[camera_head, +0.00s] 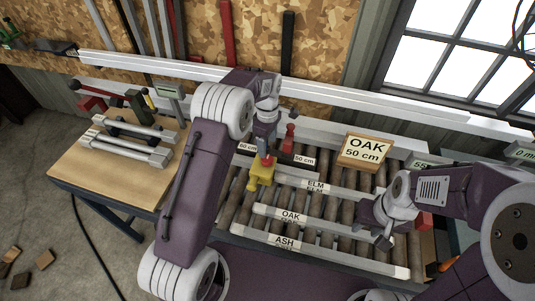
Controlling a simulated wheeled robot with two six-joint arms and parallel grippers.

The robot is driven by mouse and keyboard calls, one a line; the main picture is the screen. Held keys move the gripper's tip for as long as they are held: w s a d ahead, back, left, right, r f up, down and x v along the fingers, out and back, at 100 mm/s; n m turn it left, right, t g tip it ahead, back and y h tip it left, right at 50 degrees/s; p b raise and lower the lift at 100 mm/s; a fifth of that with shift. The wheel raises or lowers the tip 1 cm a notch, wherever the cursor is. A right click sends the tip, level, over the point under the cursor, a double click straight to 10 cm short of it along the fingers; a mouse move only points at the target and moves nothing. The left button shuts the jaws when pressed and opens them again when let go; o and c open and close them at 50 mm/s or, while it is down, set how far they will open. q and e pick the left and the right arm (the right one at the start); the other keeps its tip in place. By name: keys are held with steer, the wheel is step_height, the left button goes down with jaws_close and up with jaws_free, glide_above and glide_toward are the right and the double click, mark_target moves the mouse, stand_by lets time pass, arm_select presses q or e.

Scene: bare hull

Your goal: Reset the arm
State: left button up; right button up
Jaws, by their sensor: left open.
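My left arm rises from the bottom left, bends at its white elbow and reaches down over the roller bed. My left gripper (265,156) is open and points down just above a yellow block-like piece (261,175); whether they touch is unclear. My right arm comes in from the right edge and bends down over the right part of the rollers. My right gripper (383,240) hangs low there; its jaws are too small and dark to read. Nothing is visibly held by it.
Labelled white strips, ELM (345,193), OAK (325,227) and ASH (340,258), lie across the rollers. A red-knobbed piece (289,139) stands behind the yellow one. An OAK 50 cm sign (365,152) stands at the back. A wooden table (85,170) with metal bars stands left.

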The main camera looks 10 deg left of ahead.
arm_select(q)
steer(key=shift+r, duration=0.65)
